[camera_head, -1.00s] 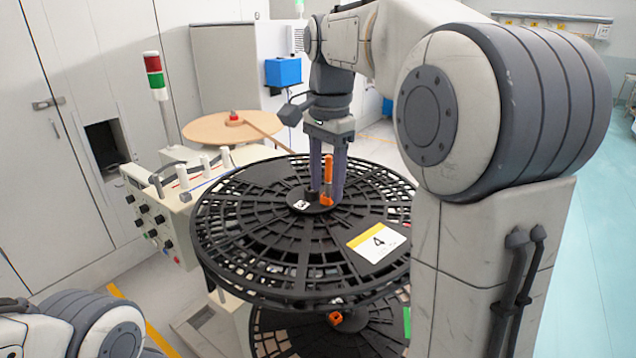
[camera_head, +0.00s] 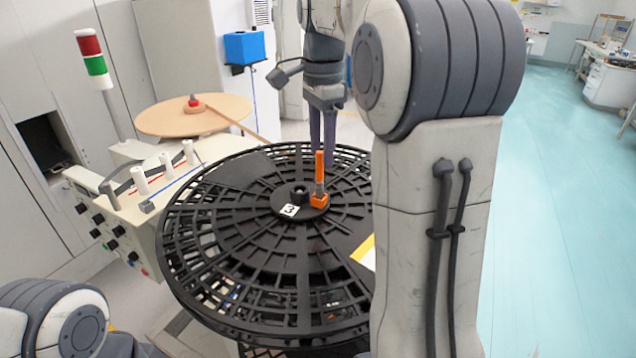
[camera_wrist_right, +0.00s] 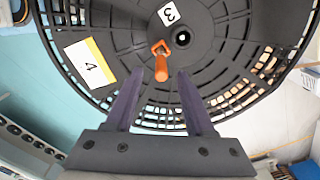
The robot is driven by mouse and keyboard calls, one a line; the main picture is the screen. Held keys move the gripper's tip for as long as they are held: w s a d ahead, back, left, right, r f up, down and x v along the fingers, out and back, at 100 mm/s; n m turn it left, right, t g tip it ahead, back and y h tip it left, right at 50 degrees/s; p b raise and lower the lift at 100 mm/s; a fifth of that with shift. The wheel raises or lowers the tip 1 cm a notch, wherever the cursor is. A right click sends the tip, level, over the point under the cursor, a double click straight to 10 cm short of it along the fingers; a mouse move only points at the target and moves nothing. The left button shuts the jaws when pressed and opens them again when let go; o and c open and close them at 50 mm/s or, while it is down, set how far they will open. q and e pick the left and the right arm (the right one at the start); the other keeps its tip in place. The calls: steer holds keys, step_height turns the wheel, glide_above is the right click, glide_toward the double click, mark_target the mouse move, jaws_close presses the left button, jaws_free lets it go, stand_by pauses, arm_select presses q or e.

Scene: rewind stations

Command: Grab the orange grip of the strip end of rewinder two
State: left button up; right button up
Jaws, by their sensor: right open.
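An upright orange handle (camera_head: 319,172) stands beside the hub of a large black slotted reel (camera_head: 225,205). The wrist view shows the handle (camera_wrist_right: 161,68) too, pointing toward the camera. My right gripper (camera_head: 324,150) is open and empty, pointing down behind the handle in the head view. In the wrist view its two fingers (camera_wrist_right: 160,80) are apart, with the handle's end between their tips in the picture; contact is not seen. I cannot tell which station is rewinder two or pick out a strip end with its grip. My left gripper is out of view.
A tan disc (camera_head: 165,118) with a red hub and a thin brown arm or strip stands behind the control box (camera_head: 140,225). A red-green signal light (camera_head: 95,60) rises at left. The blue-green floor (camera_head: 555,200) at right is clear.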

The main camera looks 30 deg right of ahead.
mark_target(320, 175)
steer(key=shift+w+a+f, duration=0.15)
steer(key=shift+a+f, duration=0.05)
steer(key=shift+f, duration=0.5)
step_height(320, 175, down, 5)
steer(key=shift+f+p, duration=0.1)
steer(key=shift+p, duration=0.45)
jaws_close()
